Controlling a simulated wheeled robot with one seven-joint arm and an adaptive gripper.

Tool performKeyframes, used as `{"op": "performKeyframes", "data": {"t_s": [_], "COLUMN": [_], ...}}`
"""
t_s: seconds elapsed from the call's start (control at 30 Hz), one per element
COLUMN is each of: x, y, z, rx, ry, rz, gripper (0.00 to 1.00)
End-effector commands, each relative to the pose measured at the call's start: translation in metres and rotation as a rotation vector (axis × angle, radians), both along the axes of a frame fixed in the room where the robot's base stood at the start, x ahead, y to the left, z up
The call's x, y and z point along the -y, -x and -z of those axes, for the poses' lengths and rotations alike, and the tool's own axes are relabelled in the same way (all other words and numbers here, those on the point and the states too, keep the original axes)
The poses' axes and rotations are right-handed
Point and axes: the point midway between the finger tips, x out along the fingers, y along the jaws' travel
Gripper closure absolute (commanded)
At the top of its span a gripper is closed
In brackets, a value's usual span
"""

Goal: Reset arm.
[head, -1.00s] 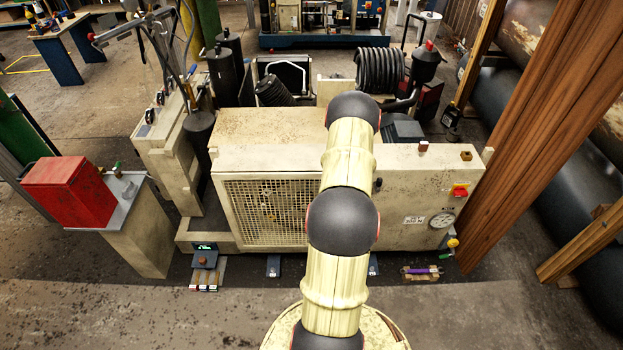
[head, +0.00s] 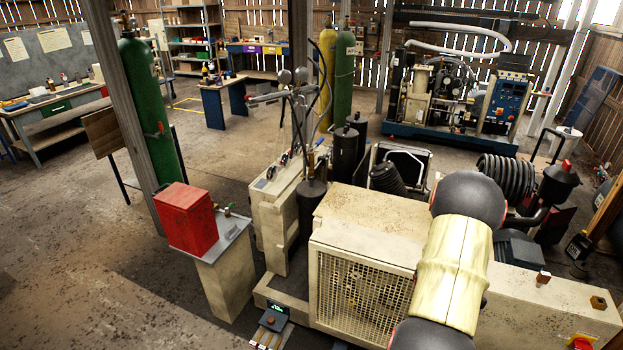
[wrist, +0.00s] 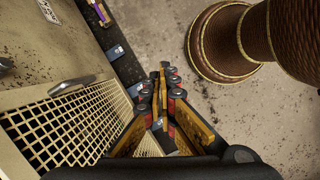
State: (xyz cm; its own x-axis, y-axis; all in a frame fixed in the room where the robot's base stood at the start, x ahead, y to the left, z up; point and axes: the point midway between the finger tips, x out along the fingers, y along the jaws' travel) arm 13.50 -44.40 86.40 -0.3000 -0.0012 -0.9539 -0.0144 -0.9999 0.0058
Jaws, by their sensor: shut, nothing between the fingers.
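My arm (head: 452,272) shows in cream and black at the lower right of the head view, in front of the compressor. My gripper (wrist: 161,72) is in the wrist view, its orange and black fingers drawn together and empty. It is out of sight in the head view. The cream air compressor (head: 360,220) has a mesh grille (head: 362,290) on its front, and the grille (wrist: 65,125) also shows at the left of the wrist view, beside the gripper. The gripper appears apart from the compressor, above the floor.
A red box (head: 187,218) stands on a pedestal (head: 228,275) left of the compressor. Green cylinders (head: 150,110) and a blue-based machine (head: 455,100) stand farther back. Workbenches (head: 60,115) line the far left. The floor at left (head: 70,240) is clear.

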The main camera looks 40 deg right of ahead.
Motion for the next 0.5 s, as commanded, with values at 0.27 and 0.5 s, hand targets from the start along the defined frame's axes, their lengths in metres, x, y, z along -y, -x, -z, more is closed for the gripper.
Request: {"op": "performKeyframes", "data": {"t_s": [0.27,0.5], "x": [-0.075,-0.165], "y": [-0.078,-0.13], "z": [-0.115,-0.192], "rx": [0.057,0.174], "ry": [0.128,0.173], "rz": [0.313,0.445], "gripper": [1.0,1.0]}}
